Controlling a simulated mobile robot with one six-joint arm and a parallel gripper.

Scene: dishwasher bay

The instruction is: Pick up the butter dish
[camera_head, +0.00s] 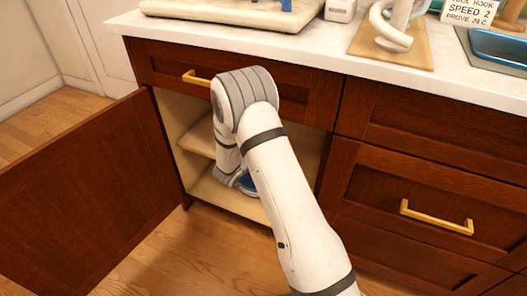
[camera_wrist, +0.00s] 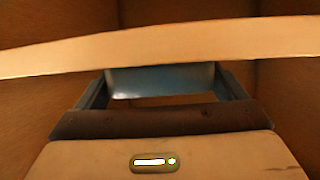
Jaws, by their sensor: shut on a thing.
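The butter dish appears to be the blue thing (camera_head: 248,186) low inside the open cabinet, partly hidden behind my arm in the head view. In the wrist view a blue-grey piece of it (camera_wrist: 160,82) lies between the two fingers. My gripper (camera_wrist: 162,92) is shut on it, one finger at each side. The dish's far part is hidden behind the shelf edge. In the head view my fingers are hidden by my arm. I cannot tell whether the dish touches the cabinet floor.
A pale shelf (camera_head: 196,140) crosses the cabinet; its edge (camera_wrist: 160,47) spans the wrist view close above my gripper. The dark door (camera_head: 85,195) stands open at left. Drawers (camera_head: 430,215) close off the right. Wooden floor (camera_head: 190,255) in front is clear. A white counter (camera_head: 300,45) lies above.

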